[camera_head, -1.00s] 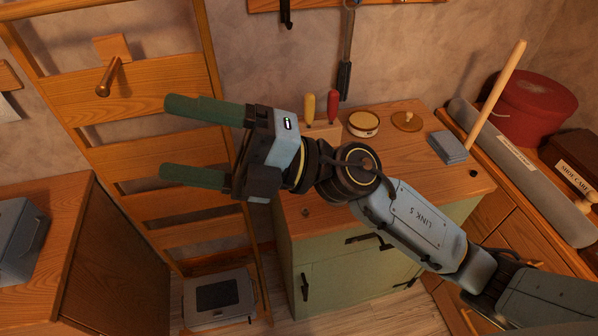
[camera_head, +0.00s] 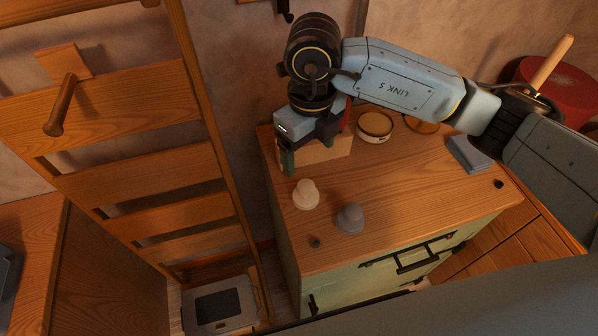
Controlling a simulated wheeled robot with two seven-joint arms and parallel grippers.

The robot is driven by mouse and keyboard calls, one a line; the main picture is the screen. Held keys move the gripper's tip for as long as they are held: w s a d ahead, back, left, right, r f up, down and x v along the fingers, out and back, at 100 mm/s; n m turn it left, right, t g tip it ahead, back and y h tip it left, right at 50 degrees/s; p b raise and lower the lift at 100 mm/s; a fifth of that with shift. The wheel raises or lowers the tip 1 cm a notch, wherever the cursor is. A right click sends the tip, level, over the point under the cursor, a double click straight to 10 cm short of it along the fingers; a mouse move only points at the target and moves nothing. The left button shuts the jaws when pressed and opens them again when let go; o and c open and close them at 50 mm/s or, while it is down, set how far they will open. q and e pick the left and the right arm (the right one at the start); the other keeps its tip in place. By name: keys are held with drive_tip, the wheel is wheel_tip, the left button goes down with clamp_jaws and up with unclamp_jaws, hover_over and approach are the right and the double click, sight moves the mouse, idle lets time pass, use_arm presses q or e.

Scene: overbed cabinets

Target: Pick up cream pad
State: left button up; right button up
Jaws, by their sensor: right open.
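The cream pad (camera_head: 306,195), a small round piece with a knob-like top, stands on the wooden top of the green cabinet (camera_head: 410,205), near its left side. A similar grey pad (camera_head: 350,219) stands to its right and nearer the front. My right gripper (camera_head: 287,163) is open and points down above the cabinet's back left corner, behind and left of the cream pad and apart from it. Its green fingers are seen nearly edge-on, so the gap between them is mostly hidden. My left gripper is out of view.
A wooden block (camera_head: 327,150) stands just right of my gripper, partly hidden. A round tin (camera_head: 375,126) and a blue-grey block (camera_head: 469,154) lie farther right. A slatted wooden rack (camera_head: 120,160) rises to the left. The cabinet top's middle is clear.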

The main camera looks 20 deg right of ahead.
sight(306, 184)
drive_tip(key=f, duration=0.7)
drive_tip(key=shift+s, duration=0.4)
drive_tip(key=shift+f, duration=0.3)
drive_tip(key=shift+a+f, duration=0.1)
drive_tip(key=shift+f, duration=0.6)
drive_tip(key=f, duration=0.3)
drive_tip(key=shift+w+a+f, duration=0.15)
drive_tip(key=shift+w+f, duration=0.05)
drive_tip(key=shift+f, duration=0.25)
drive_tip(key=shift+c, duration=0.6)
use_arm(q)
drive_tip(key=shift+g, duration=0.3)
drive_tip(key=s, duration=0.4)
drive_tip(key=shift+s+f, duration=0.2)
use_arm(e)
drive_tip(key=c, duration=0.9)
